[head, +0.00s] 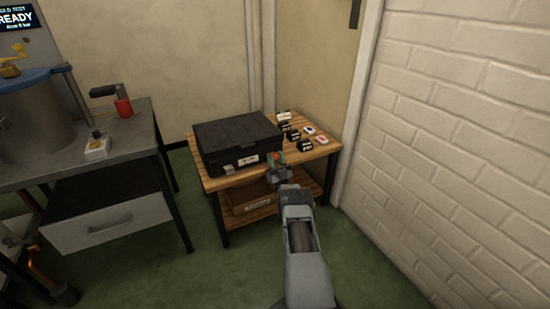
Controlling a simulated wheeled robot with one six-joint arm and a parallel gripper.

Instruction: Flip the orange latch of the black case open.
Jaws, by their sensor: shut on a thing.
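The black case (235,137) sits with its lid down on the wooden side table. Its front faces me, with a pale label and a small grey piece low on the front left. My gripper (276,160) is at the front right of the case, seen from behind at the end of my arm. A small orange-red patch, likely the orange latch (276,158), shows at the jaws. The gripper is shut on it. The fingertips are small and partly hidden by the wrist, so the exact grip on the latch is hard to see.
Several small black boxes and cards (300,138) lie on the table right of the case. A box (250,199) sits on the lower shelf. A metal bench (75,160) with a drawer stands left. A white brick wall (460,130) bounds the right. Green floor is clear in front.

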